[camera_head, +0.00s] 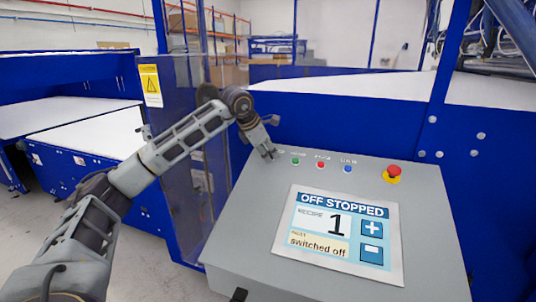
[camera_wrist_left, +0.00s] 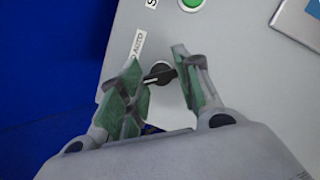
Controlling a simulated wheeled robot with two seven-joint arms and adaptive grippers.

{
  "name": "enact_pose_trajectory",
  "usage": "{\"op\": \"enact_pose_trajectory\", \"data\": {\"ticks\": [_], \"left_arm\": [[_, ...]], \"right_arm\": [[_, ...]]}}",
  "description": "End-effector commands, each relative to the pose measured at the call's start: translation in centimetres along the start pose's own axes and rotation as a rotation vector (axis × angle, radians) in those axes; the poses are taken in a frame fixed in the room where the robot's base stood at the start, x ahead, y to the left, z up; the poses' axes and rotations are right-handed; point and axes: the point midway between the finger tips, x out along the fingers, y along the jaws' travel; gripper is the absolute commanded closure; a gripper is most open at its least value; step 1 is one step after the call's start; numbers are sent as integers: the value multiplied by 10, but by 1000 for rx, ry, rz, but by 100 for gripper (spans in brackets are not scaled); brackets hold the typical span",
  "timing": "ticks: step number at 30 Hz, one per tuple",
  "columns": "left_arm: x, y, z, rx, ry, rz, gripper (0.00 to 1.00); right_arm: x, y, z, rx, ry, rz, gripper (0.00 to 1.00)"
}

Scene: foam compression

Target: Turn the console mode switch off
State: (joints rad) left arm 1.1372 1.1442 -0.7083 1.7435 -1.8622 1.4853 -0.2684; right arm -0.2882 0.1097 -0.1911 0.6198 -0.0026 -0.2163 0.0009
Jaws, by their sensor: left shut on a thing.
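The mode switch is a black rotary knob (camera_wrist_left: 160,73) on the grey console (camera_head: 420,210), beside a label that reads AUTO. My left gripper (camera_head: 268,154) is at the upper left corner of the console's sloped top. In the left wrist view its green-padded fingers (camera_wrist_left: 157,62) are on both sides of the knob, shut on it. In the head view the gripper hides the knob. The console screen (camera_head: 310,225) reads "OFF STOPPED", recipe 1, and "switched off". My right gripper is not in view.
Green (camera_head: 295,161), red (camera_head: 320,165) and blue (camera_head: 347,169) buttons sit in a row right of my left gripper. A red emergency stop (camera_head: 393,171) on a yellow base is farther right. A clear guard panel (camera_head: 180,130) with a warning sign stands left of the console.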

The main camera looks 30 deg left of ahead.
Motion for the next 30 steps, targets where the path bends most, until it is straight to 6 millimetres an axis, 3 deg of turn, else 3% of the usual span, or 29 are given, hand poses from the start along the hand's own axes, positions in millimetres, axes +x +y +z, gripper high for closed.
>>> {"op": "enact_pose_trajectory", "data": {"ticks": [14, 26, 27, 30], "left_arm": [[-1, 0, 0, -140, -1, 42, 90], [-1, 0, 0, -144, -1, 43, 90], [-1, 0, 0, -144, -1, 43, 61], [-1, 0, 0, -144, -1, 43, 48]], "right_arm": [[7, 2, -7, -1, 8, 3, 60], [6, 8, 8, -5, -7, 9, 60], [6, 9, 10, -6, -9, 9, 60], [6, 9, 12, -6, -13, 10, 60]]}}
